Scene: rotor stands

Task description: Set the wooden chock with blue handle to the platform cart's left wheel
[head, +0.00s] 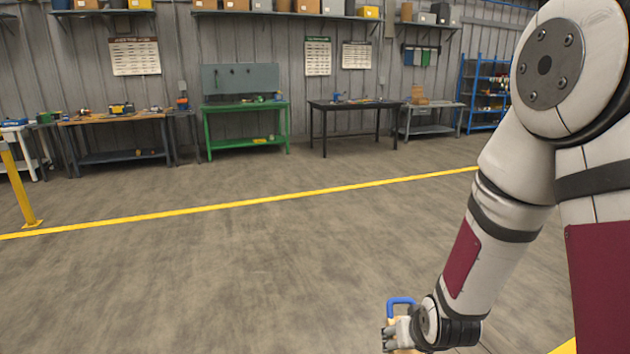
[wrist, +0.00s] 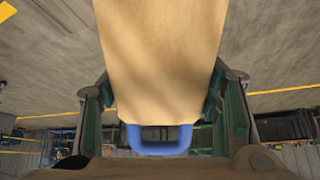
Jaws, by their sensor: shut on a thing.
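The wooden chock (wrist: 160,60) fills the upper middle of the wrist view, pale wood with a blue handle (wrist: 159,149) at its near end. My gripper (wrist: 160,100) is shut on it, one finger on each side of the wood. In the head view my gripper (head: 402,335) is low at the bottom edge, right of centre. The blue handle also shows there just above it (head: 401,300), and the rest of the chock is mostly hidden. The platform cart and its left wheel are in neither view.
Bare concrete floor (head: 220,265) lies open ahead, crossed by a yellow line (head: 245,205). A yellow post (head: 17,185) stands at the left. A green workbench (head: 245,108), a black table (head: 354,106) and blue shelves (head: 484,92) line the far wall.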

